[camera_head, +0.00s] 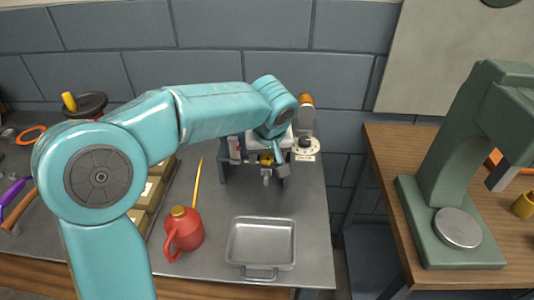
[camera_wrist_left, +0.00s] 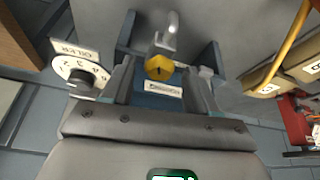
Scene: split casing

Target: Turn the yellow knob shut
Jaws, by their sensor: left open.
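The yellow knob (camera_wrist_left: 159,67) sits on a small metal tap with a curved spout, above a white label, in the left wrist view. In the head view the knob (camera_head: 266,160) shows small and partly covered by my left gripper. My left gripper (camera_wrist_left: 161,84) is open, with one finger on each side of the knob in the picture. I cannot tell whether the fingers touch it. In the head view the left gripper (camera_head: 275,160) reaches down at the back of the bench. My right gripper is not in view.
A numbered dial (camera_head: 306,146) is close beside the tap. A red oil can (camera_head: 184,231) with a long yellow spout and a metal tray (camera_head: 233,246) stand in front. A green machine (camera_head: 424,215) stands on the wooden table at right, across a gap.

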